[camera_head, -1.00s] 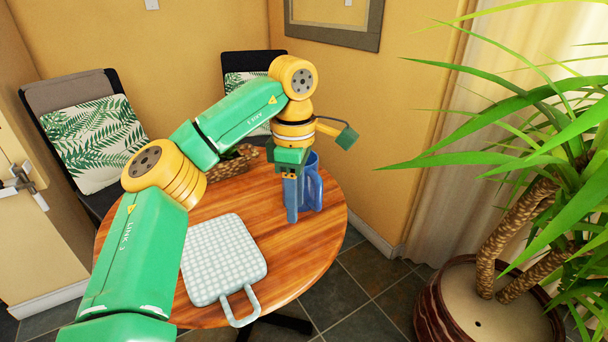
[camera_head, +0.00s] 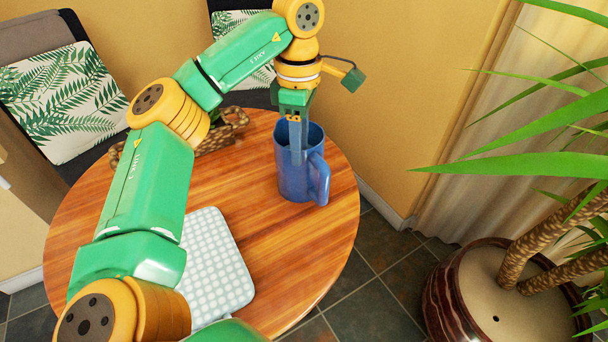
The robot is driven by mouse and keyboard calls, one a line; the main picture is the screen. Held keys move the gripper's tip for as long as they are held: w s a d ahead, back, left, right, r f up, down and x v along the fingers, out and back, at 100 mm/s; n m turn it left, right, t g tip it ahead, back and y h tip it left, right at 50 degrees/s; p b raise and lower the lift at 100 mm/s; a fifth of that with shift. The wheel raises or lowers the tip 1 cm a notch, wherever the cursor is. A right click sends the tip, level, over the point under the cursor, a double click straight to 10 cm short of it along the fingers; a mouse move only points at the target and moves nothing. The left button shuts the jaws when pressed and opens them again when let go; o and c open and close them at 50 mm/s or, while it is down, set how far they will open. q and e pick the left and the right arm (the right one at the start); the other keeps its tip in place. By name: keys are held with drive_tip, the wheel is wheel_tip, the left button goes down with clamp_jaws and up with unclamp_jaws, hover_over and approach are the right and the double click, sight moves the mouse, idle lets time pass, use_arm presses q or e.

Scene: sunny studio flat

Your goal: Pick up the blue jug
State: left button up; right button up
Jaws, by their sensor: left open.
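The blue jug (camera_head: 290,182) stands upright on the round wooden table (camera_head: 246,213), near its right side. Its handle (camera_head: 321,180) points toward the lower right. My left gripper (camera_head: 299,150) is open and points down at the jug's rim. One finger shows in front of the jug's near wall, just left of the handle. The other finger is hidden, so I cannot tell if it is inside the jug or whether the fingers touch it. My right gripper is not in view.
A woven basket (camera_head: 222,135) stands at the back. Chairs with leaf-print cushions (camera_head: 62,103) stand behind the table. A potted plant (camera_head: 492,290) stands at the right.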

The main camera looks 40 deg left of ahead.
use_arm(q)
drive_tip(key=b, duration=0.1)
hover_over(300, 200)
wheel_tip(300, 200, down, 8)
drive_tip(key=shift+w+r, duration=0.1)
drive_tip(key=shift+r, duration=0.05)
clamp_jaws()
drive_tip(key=shift+r, duration=0.1)
idle(1.2)
